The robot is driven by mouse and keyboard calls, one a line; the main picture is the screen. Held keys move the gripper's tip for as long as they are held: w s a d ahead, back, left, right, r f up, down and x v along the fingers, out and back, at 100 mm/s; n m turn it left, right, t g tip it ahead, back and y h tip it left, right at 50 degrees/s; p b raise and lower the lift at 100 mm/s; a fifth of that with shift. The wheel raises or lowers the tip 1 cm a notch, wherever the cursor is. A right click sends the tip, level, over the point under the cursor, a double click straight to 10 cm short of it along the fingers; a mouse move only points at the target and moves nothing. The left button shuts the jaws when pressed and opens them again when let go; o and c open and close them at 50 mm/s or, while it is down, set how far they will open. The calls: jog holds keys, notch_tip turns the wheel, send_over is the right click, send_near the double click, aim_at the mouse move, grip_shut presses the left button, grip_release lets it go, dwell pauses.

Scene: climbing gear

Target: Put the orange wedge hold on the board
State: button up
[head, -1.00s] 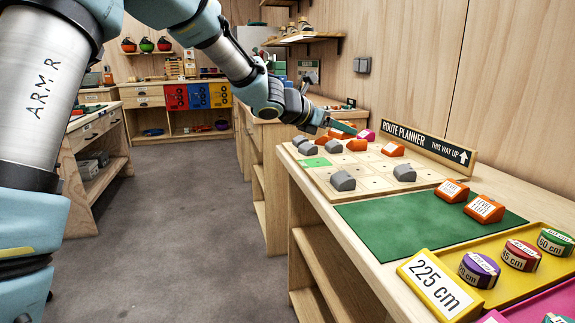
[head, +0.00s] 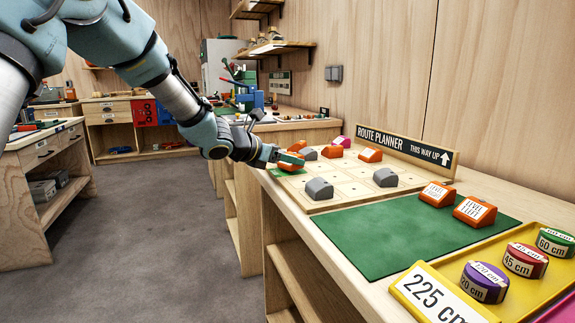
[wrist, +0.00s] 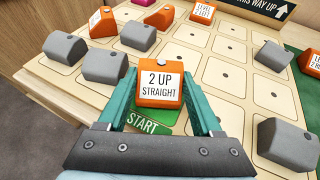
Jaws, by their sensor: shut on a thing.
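My gripper (wrist: 160,95) is shut on an orange wedge hold (wrist: 158,86) whose white label reads "2 UP STRAIGHT". In the head view my gripper (head: 283,158) and the held wedge (head: 292,160) are at the left edge of the board (head: 338,201). In the wrist view the wedge is between the two teal fingers, over or just beyond the green START square (wrist: 143,126), which it partly hides. I cannot tell whether the wedge touches the board (wrist: 224,72). Other orange wedges stand on the board (head: 370,155) and on the green mat (head: 437,194).
Several grey wedges stand on the board, one close left of the held wedge (wrist: 104,66) and one at right (wrist: 286,143). The ROUTE PLANNER sign (head: 405,150) borders the board's back. A yellow tray (head: 540,285) with labelled discs is at the near right.

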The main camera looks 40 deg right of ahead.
jog(key=shift+f, duration=0.3)
jog(key=shift+f, duration=0.15)
jog(key=o, duration=1.4)
jog(key=shift+r, duration=0.2)
jog(key=v, duration=1.2)
jog(key=shift+s+f, duration=0.1)
jog(key=shift+f, duration=0.05)
